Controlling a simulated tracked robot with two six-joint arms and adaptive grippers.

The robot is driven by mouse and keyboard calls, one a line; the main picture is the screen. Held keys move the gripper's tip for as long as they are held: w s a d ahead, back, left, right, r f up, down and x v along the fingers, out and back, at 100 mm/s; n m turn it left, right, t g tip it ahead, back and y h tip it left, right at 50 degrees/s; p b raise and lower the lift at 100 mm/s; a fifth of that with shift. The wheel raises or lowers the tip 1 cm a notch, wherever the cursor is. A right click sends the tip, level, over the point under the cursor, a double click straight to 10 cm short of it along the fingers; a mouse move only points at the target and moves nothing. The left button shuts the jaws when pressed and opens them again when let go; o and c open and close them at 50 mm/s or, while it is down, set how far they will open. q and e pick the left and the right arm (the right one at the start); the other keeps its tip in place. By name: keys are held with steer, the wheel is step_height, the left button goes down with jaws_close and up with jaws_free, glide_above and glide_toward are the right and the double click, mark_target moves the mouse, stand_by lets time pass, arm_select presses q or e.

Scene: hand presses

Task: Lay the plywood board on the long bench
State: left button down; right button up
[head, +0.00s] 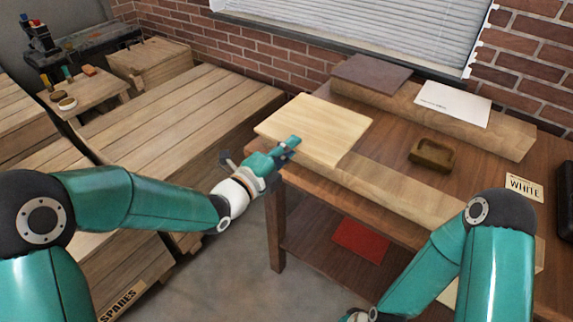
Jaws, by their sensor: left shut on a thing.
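The pale plywood board (318,124) is at the left end of the brown wooden bench (400,160), over a light wooden beam (400,190). My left gripper (284,150) is shut on the board's front left edge. The board looks roughly level, and its left part sticks out past the bench's end. I cannot tell whether it touches the beam. My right gripper (356,315) is only partly in view at the bottom edge, low in front of the bench; its fingers are hidden.
On the rear beam (510,135) lie a dark brown board (370,73) and a white sheet (452,102). A red sheet (361,240) lies below. Slatted crates (180,120) stand left.

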arm_select(q)
steer(key=shift+f, duration=2.55)
steer(key=shift+f, duration=0.1)
steer(key=c, duration=1.2)
jaws_free()
steer(key=shift+c, duration=0.2)
